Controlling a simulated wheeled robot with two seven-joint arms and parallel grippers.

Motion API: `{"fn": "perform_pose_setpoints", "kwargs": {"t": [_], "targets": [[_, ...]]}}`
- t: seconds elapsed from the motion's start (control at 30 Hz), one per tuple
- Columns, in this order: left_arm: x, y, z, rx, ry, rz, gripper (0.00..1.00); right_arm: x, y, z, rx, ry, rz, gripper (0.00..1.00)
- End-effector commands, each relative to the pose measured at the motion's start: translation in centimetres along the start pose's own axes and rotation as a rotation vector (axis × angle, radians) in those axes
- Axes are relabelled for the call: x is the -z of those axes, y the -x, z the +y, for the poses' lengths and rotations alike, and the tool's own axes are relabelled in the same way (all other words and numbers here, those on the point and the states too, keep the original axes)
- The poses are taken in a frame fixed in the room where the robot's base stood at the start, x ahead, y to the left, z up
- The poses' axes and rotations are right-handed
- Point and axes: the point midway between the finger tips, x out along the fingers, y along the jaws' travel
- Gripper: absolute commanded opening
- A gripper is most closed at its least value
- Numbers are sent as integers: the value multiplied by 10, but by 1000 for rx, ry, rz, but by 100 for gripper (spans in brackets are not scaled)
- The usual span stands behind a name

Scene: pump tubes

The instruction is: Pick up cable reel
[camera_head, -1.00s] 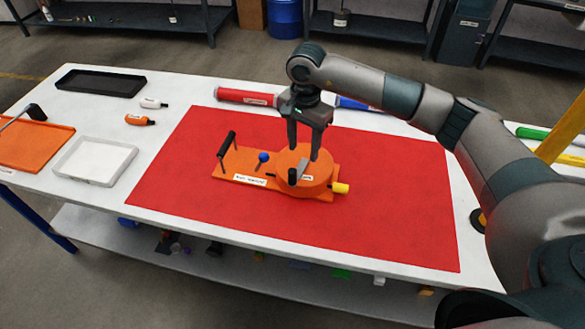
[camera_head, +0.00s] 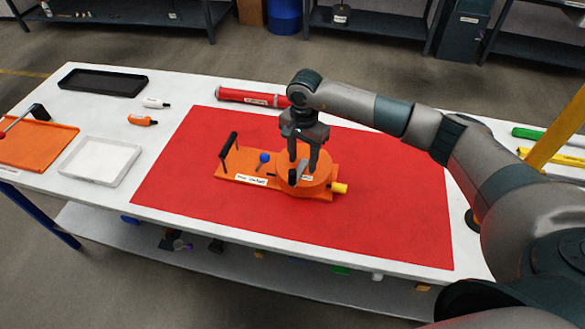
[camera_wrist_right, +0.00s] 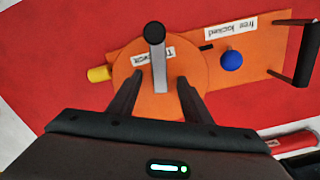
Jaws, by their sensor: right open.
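The orange device, which I take to be the cable reel, lies on the red mat (camera_head: 400,215). It has a round drum (camera_head: 318,178), a flat base plate (camera_head: 228,170) with labels, a black upright handle (camera_head: 229,146), a blue knob (camera_head: 264,157) and a yellow end piece (camera_head: 339,188). A grey crank arm with a black knob (camera_wrist_right: 153,32) sits on the drum. My right gripper (camera_head: 302,170) is open and points down over the drum. In the right wrist view its fingers (camera_wrist_right: 161,80) lie either side of the crank arm; contact is unclear. My left gripper is out of view.
A red tube (camera_head: 250,97) lies behind the mat. Green and yellow tubes (camera_head: 550,135) lie at the right. The mat's front is clear.

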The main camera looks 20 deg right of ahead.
Motion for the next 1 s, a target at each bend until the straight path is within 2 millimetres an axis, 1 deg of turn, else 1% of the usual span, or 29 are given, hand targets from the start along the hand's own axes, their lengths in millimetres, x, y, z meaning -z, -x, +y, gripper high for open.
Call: {"fn": "perform_pose_setpoints", "kwargs": {"t": [0.17, 0.2, 0.27, 0.3, 0.33, 0.37, 1.0], "targets": [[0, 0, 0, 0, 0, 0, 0, 0, 0, 0, 0, 0, 0, 45], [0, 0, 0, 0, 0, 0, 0, 0, 0, 0, 0, 0, 0, 35], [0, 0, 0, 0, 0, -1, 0, 0, 0, 0, 0, 0, 0, 21], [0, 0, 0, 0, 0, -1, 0, 0, 0, 0, 0, 0, 0, 11], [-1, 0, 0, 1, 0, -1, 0, 0, 0, 0, 0, 0, 0, 4], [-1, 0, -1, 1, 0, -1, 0, 0, 0, 0, 0, 0, 0, 0], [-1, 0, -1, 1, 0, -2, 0, 0, 0, 0, 0, 0, 1, 0]]}}
